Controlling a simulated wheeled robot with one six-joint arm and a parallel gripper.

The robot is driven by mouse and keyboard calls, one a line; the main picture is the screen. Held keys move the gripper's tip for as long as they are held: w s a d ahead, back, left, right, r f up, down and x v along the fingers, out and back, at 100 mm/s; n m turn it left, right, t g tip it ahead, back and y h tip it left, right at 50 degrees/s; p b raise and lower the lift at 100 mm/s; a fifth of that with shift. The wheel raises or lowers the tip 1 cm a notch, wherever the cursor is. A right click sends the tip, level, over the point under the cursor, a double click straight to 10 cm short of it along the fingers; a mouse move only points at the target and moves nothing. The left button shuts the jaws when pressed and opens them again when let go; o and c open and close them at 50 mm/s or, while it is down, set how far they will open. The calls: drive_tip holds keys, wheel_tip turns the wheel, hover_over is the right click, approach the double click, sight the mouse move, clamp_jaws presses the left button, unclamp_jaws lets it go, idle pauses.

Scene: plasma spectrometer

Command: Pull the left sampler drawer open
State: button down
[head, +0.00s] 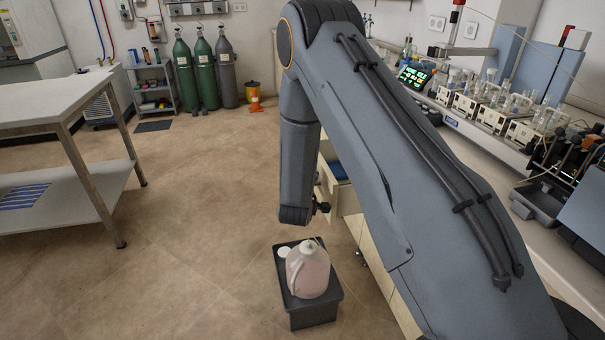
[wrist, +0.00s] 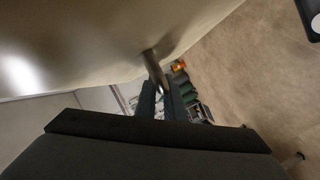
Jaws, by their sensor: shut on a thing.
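The sampler drawer (head: 346,200) is a pale beige drawer in the cabinet under the right-hand bench, mostly behind my arm. It stands partly out, and something blue (head: 338,169) shows inside it. Its beige front (wrist: 90,45) fills the upper left of the wrist view. A metal bar handle (wrist: 152,62) sticks out from that front. My gripper (wrist: 162,98) is shut on the handle, with one dark finger on either side. In the head view my gripper (head: 321,207) is small and dark, beside the drawer; its fingertips are not clear there.
A pinkish jug (head: 308,272) stands on a dark grey bin (head: 313,315) on the floor just below my wrist. A bench (head: 465,125) with instruments runs along the right. A metal table (head: 70,107) stands at left. The floor between is clear.

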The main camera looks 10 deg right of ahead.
drive_tip(key=c, duration=2.1)
unclamp_jaws()
drive_tip(key=shift+b+v, duration=0.4)
drive_tip(key=shift+v, duration=3.55)
